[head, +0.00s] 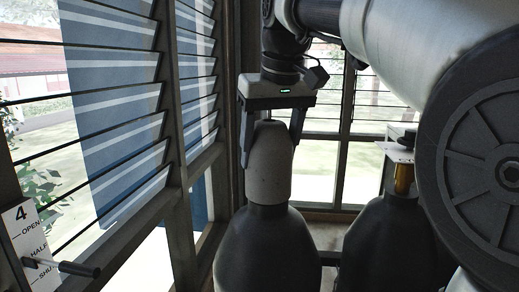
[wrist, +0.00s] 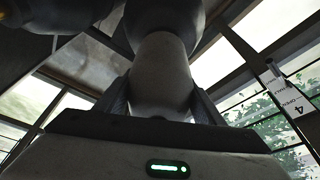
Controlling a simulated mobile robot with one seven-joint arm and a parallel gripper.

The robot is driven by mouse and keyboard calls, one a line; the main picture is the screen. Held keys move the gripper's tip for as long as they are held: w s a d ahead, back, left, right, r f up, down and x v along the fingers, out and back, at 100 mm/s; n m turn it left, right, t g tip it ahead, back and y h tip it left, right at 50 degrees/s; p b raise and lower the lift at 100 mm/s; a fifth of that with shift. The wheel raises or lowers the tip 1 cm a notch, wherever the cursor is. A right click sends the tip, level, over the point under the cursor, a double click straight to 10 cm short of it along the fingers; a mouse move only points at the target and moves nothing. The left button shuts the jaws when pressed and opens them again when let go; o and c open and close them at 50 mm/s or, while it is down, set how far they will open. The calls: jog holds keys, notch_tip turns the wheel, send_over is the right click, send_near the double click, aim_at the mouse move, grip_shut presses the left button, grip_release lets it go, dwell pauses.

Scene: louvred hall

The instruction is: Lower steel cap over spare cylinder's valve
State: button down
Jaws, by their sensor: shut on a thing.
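My gripper (head: 270,148) points down, its two fingers shut on the sides of a grey steel cap (head: 270,172). The cap stands upright over the neck of the left dark cylinder (head: 267,250), hiding its valve. Its lower edge appears to meet the cylinder's shoulder; I cannot tell whether it rests there. In the wrist view the cap (wrist: 162,75) sits between the fingers, with the dark cylinder (wrist: 160,18) beyond it. A second dark cylinder (head: 385,245) stands to the right, its brass valve (head: 403,180) bare.
Louvred windows (head: 110,110) run along the left, with a lever (head: 75,268) jutting out beside a plate marked 4, OPEN, HALF and SHUT (head: 25,230). A window post (head: 245,190) stands close to the left of my gripper. A white tag (head: 395,152) is at the right cylinder's valve.

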aim_at(271, 121)
jog(key=shift+r, duration=0.1)
jog(key=shift+c, duration=2)
grip_release()
jog(key=p+v, duration=0.6)
jog(key=v, duration=0.1)
jog(key=shift+w+a+r+p, duration=0.1)
jog(key=shift+w+a+p, duration=0.05)
jog(key=shift+w+p, duration=0.25)
